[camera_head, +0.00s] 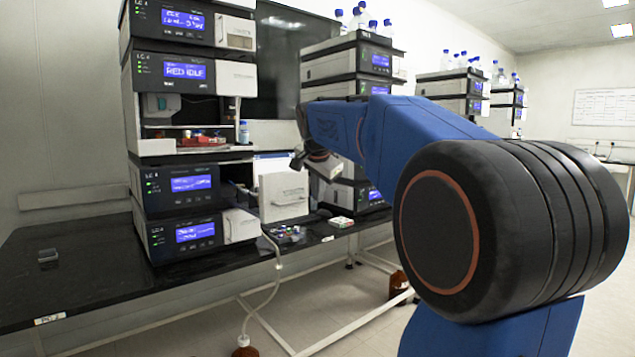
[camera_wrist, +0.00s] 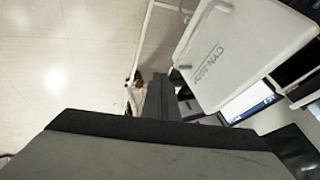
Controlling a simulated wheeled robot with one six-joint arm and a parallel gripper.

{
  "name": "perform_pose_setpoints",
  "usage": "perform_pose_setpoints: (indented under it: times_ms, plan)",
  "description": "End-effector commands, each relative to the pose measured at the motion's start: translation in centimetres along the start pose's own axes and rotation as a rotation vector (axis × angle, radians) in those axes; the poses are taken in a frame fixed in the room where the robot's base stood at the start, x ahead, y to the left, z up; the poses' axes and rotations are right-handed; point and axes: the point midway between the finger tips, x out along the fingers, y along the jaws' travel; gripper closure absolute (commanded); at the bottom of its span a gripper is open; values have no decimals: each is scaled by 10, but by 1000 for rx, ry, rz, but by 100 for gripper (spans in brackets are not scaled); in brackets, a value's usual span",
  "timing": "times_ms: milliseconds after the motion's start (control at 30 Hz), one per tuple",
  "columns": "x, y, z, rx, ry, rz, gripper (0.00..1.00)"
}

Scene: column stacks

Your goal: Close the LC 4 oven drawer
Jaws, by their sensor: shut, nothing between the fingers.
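The LC 4 stack (camera_head: 133,110) stands on the black bench at the left. The oven drawer (camera_head: 284,196) is out to the right of its third unit, its pale front panel standing clear of the stack. In the wrist view the drawer's pale panel (camera_wrist: 235,55) fills the upper right, tilted, with lettering on it. My gripper (camera_head: 298,161) is above and just right of the panel in the head view, shut and empty. Its dark fingers also show in the wrist view (camera_wrist: 160,97), left of the panel with a small gap in the picture. Contact is not clear.
A second stack (camera_head: 330,66) stands close behind my arm, with bottles on top. Small items (camera_head: 285,233) and a small box (camera_head: 341,222) lie on the bench (camera_head: 95,265) below the drawer. A pale tube hangs over the bench's front edge.

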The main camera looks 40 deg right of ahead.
Motion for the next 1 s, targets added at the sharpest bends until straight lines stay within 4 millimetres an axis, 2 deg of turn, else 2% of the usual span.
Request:
perform_pose_setpoints:
  times_ms: [33, 133, 333, 867, 1000]
  plan:
    - [9, 0, 0, 0, 0, 1, 100]
    - [14, -16, 0, -1, -1, -1, 100]
    - [22, -31, 0, 0, 0, -1, 100]
    - [24, -36, 0, 0, 0, -1, 100]
    - [29, -44, 0, -1, -1, 0, 100]
